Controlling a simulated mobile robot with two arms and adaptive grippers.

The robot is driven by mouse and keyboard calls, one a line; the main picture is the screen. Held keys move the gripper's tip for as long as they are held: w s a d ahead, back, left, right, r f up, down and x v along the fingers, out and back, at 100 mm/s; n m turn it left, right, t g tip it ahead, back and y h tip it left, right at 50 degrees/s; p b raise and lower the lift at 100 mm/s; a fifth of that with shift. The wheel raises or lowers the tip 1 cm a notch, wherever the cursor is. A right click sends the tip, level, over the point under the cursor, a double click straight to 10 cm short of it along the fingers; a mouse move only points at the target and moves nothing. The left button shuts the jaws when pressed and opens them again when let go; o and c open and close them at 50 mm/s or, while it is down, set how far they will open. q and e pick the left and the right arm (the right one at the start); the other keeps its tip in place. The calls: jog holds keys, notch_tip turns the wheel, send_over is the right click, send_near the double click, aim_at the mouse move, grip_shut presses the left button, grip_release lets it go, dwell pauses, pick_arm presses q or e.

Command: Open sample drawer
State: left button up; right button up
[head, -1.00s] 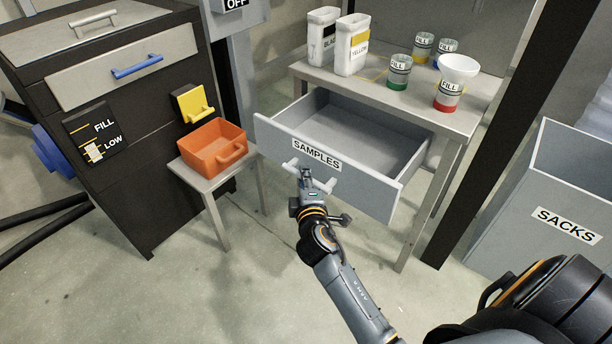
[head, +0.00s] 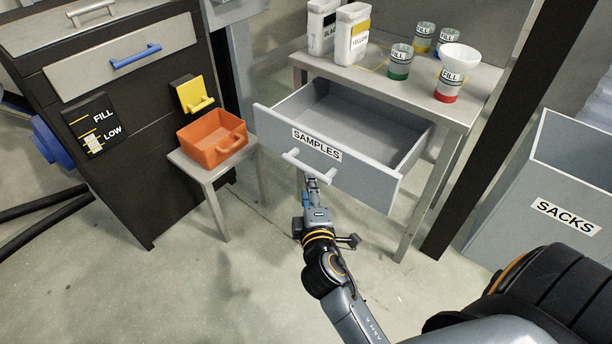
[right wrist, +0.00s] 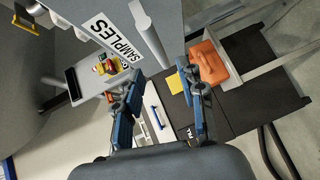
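The grey sample drawer (head: 345,170), labelled SAMPLES, is pulled out from under the metal table. Its inside shows and looks empty. Its pale bar handle (head: 308,166) is on the front panel; it also shows in the right wrist view (right wrist: 148,35). My right gripper (head: 311,180) is just below and in front of the handle. In the right wrist view its two blue fingers (right wrist: 160,78) are spread apart with nothing held, and the handle is beyond the tips. My left gripper is not in view.
Containers labelled BLACK and YELLOW (head: 350,38), several jars and a white funnel (head: 460,58) stand on the table (head: 440,108). An orange bin (head: 212,140) sits on a small stand to the left. A SACKS bin (head: 560,205) is at right. Floor in front is clear.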

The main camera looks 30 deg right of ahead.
jog(key=shift+v, duration=1.6)
